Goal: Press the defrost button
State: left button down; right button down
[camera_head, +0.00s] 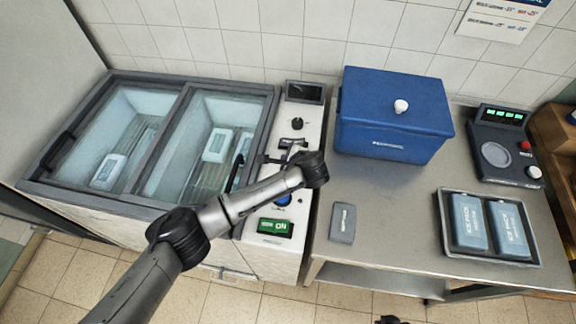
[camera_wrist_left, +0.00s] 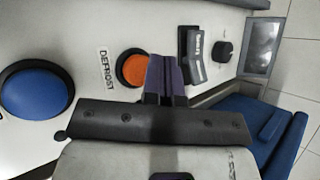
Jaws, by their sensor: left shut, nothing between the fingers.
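The orange defrost button (camera_wrist_left: 132,68) sits on the pale control panel (camera_head: 311,115), beside a label (camera_wrist_left: 106,68) reading DEFROST. In the wrist view my left gripper (camera_wrist_left: 164,62) is shut and empty, its fingertips at the button's right edge. They overlap that edge in the picture; I cannot tell whether they touch it. In the head view my left gripper (camera_head: 276,159) reaches over the panel, and my arm hides the orange button.
Near the button are a blue button (camera_wrist_left: 30,88), a dark switch (camera_wrist_left: 196,58) and a black knob (camera_wrist_left: 222,50). A green ON switch (camera_head: 275,227) is lower on the panel. The glass-topped freezer (camera_head: 178,82) stands left; a blue cooler box (camera_head: 390,125) stands right.

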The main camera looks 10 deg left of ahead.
pick_arm(q)
jog(key=shift+f, duration=0.15)
jog(key=shift+f, duration=0.25)
jog(key=shift+f, duration=0.2)
dwell(0.7)
jog(key=shift+f, duration=0.4)
dwell(0.4)
jog(key=shift+r, duration=0.15)
jog(key=shift+r+p, duration=0.85)
jog(key=shift+p, duration=0.35)
